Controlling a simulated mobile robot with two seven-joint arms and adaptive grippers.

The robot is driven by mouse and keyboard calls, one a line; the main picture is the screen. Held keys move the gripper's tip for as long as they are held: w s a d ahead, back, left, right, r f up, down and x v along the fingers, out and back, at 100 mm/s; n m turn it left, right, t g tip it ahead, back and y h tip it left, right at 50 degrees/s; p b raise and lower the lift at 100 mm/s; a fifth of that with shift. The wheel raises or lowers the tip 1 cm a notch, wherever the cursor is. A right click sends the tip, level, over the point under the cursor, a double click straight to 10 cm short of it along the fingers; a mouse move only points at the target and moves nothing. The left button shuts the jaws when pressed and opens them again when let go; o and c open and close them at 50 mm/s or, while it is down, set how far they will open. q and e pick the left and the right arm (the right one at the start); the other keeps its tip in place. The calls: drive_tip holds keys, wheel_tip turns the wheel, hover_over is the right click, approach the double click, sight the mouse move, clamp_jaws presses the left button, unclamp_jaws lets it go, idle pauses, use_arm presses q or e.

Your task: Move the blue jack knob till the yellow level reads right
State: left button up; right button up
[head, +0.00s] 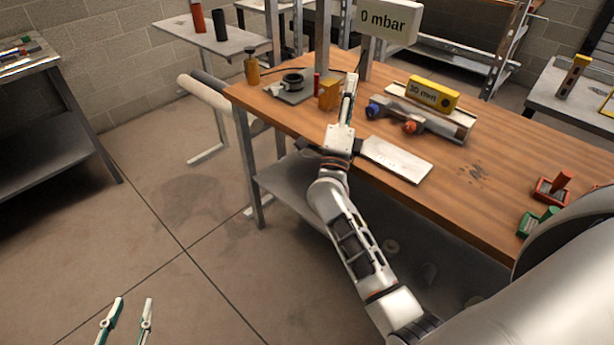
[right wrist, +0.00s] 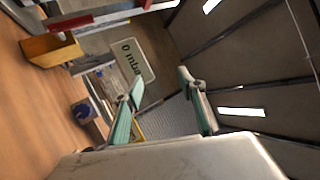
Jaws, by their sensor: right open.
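The yellow level (head: 432,94) rests on a pale plate on the wooden bench; its face seems to read 30 mm/m. A grey jack body with the blue jack knob (head: 374,110) at its left end and an orange-red knob (head: 410,128) lies in front of it. The blue knob also shows in the right wrist view (right wrist: 82,113), to the left of the fingers. My right gripper (head: 349,86) is open and empty, apart from the blue knob and left of it in the head view. My left gripper (head: 133,302) is open and empty over the floor.
A sign reading 0 mbar (head: 388,20) stands behind the jack. A yellow-orange block (head: 328,95) and a grey stand with a black ring (head: 292,83) are at the left. A white plate (head: 396,158) lies at the front edge. Red and green tools (head: 553,190) sit at right.

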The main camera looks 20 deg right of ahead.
use_arm(q)
wheel_tip(320, 180, up, 7)
drive_tip(key=w+p, duration=0.2)
drive_tip(key=p, duration=0.3)
drive_tip(key=shift+a+f, duration=0.15)
drive_tip(key=shift+a, duration=0.3)
use_arm(e)
drive_tip(key=s+a+f+n+y, duration=0.3)
drive_tip(key=a+f+n+y, duration=0.4)
drive_tip(key=n, duration=0.4)
drive_tip(key=s+a+f+n+y, duration=0.4)
drive_tip(key=a+f+n+y, duration=0.4)
drive_tip(key=n, duration=0.3)
drive_tip(key=shift+s+f+y, duration=0.25)
drive_tip(key=shift+f+y, duration=0.35)
drive_tip(key=shift+f, duration=0.15)
drive_tip(key=shift+a, duration=0.1)
